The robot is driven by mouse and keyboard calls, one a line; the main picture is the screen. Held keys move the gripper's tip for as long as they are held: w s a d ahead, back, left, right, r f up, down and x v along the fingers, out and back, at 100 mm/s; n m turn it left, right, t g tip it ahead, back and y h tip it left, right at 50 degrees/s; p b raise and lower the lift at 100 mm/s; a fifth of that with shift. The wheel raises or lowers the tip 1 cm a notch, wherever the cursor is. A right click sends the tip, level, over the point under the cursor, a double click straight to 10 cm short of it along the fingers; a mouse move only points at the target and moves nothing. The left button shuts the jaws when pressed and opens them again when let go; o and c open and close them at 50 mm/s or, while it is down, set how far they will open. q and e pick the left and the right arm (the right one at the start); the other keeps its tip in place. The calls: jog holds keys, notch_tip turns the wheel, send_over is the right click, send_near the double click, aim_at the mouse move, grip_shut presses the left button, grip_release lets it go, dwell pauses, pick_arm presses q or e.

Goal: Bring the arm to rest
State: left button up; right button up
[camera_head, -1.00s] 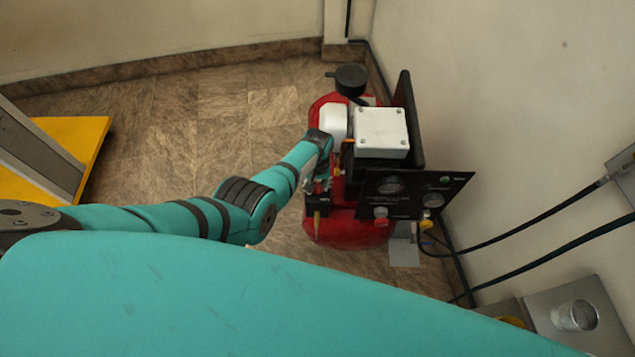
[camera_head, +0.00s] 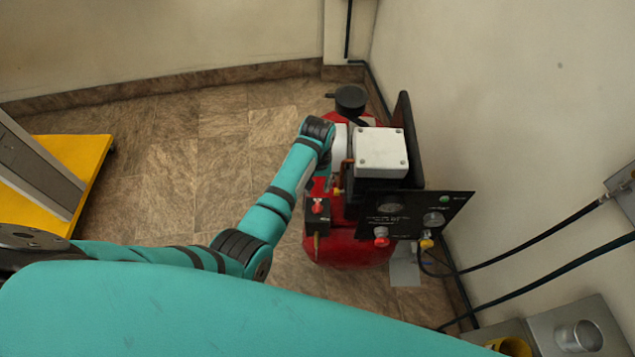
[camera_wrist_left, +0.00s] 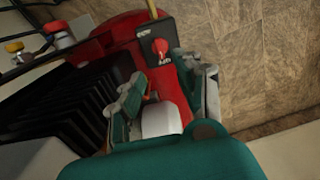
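My left arm reaches in from the left in the head view and ends beside a red compressor tank (camera_head: 345,250). Its wrist is beside the white cylinder and grey-white box (camera_head: 380,150) on top of the machine. In the left wrist view my left gripper (camera_wrist_left: 163,88) has its two fingers apart, with nothing held between them. Past the fingers are the red tank (camera_wrist_left: 118,30), a white rounded part (camera_wrist_left: 160,120) and a red switch (camera_wrist_left: 160,48). In the head view the fingers are mostly hidden by the wrist. My right gripper does not show.
A black gauge panel (camera_head: 410,213) with knobs fronts the machine. Black hoses (camera_head: 520,250) run to the right wall. A metal box with a round cup (camera_head: 578,335) is at bottom right. A yellow-based stand (camera_head: 75,155) is at left. The floor (camera_head: 190,150) between is clear.

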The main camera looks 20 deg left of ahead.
pick_arm(q)
jog(key=shift+r, duration=0.3)
jog(key=shift+f, duration=0.15)
jog(key=s+a+f+m, duration=0.2)
jog(key=s+f, duration=0.8)
jog(key=f, duration=0.5)
jog(key=s+a+f+m, duration=0.1)
jog(key=s+f, duration=0.4)
jog(key=s, duration=0.6)
jog(key=s+a+f+m, duration=0.1)
jog(key=s+a+f, duration=0.2)
jog(key=s, duration=0.8)
jog(key=s+a+f+m+t, duration=0.1)
jog(key=s+a+f, duration=0.1)
jog(key=s+f, duration=0.5)
jog(key=s, duration=0.4)
jog(key=shift+s+a+f+m, duration=0.2)
jog(key=shift+s+f+m, duration=0.2)
